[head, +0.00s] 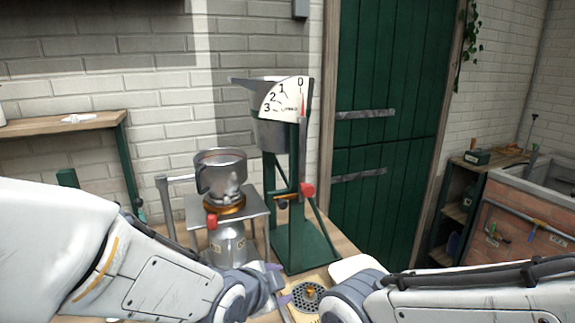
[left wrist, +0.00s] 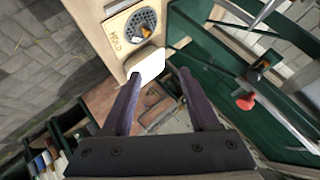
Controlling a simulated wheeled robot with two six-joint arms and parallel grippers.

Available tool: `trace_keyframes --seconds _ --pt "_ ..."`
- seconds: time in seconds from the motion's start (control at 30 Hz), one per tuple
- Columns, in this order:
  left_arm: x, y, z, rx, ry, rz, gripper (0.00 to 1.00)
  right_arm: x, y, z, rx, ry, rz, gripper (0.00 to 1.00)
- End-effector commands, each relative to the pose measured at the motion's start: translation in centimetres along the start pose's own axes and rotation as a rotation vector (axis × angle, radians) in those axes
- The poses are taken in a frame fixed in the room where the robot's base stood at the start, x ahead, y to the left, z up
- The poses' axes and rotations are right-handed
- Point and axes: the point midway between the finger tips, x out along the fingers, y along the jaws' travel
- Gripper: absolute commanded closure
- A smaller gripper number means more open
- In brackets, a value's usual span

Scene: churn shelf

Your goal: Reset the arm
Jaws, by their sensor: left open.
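My left gripper (head: 278,283) is low in the middle of the head view, its purple fingers apart beside a wooden board with a round dark grate (head: 307,297). In the left wrist view the gripper (left wrist: 160,77) is open and its two fingers hold nothing. The same grate (left wrist: 142,24) shows beyond the fingertips, with an orange-brown piece at its centre. My right arm (head: 460,300) comes in from the right along the bottom edge. Its fingers cannot be seen.
A green stand (head: 297,235) carries a metal pail (head: 271,135) and a dial (head: 287,100). Left of it, a metal pot (head: 221,172) sits on a burner stand (head: 196,212). A green door (head: 390,130) is behind. A brick sink unit (head: 525,215) stands at right.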

Motion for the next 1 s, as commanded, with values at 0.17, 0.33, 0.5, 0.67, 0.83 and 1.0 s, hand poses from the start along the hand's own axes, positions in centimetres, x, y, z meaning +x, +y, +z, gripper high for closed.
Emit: trace_keyframes --seconds 0.17,0.33,0.5,0.67,0.83,1.0 --pt "-4.7 6.7 0.8 -0.307 -0.219 0.26 0.39 -1.1 -0.1 -0.1 0.0 0.0 0.0 0.3" --pt "-10.5 11.9 2.2 -0.535 -0.475 0.428 0.39 -1.6 -0.1 -0.1 0.0 0.0 0.0 0.3" --pt "-14.7 14.6 3.3 -0.652 -0.658 0.499 0.39 -1.9 -0.1 -0.1 0.0 0.0 0.0 0.3" --pt "-15.9 15.3 3.7 -0.682 -0.719 0.515 0.39 -1.9 -0.1 -0.1 0.0 0.0 0.0 0.3" --pt "-15.9 15.3 3.7 -0.683 -0.72 0.515 0.39 -1.9 -0.1 -0.1 0.0 0.0 0.0 0.3" --pt "-15.9 15.3 3.7 -0.682 -0.719 0.515 0.39 -1.9 -0.1 -0.1 0.0 0.0 0.0 0.3"
